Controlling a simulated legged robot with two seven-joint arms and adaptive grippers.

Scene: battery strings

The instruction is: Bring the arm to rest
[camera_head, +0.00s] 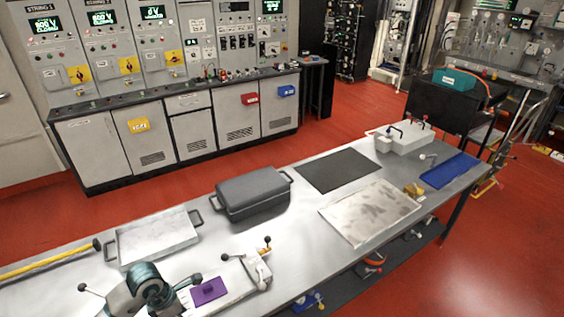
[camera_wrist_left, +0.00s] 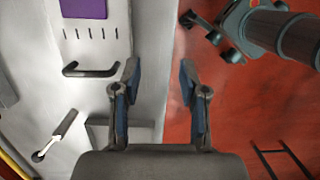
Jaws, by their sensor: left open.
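My left gripper (camera_wrist_left: 158,72) shows in the left wrist view with its two fingers apart and nothing between them. It hangs over the bench edge, with white bench surface (camera_wrist_left: 150,30) on the left and red floor (camera_wrist_left: 235,110) on the right. I cannot tell its height above them. In the head view neither gripper can be made out. A teal-grey jointed part (camera_head: 150,283) stands at the bottom left of that view, and I cannot tell whether it is my own arm. My right gripper is not seen.
The bench (camera_head: 300,250) carries a metal tray (camera_head: 155,240), a dark lidded box (camera_head: 252,194), a black mat (camera_head: 337,170), a stained plate (camera_head: 370,211), a blue tray (camera_head: 449,170) and a purple pad (camera_head: 208,291). A dark handle (camera_wrist_left: 90,71) lies left of my gripper. Cabinets (camera_head: 180,130) stand behind.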

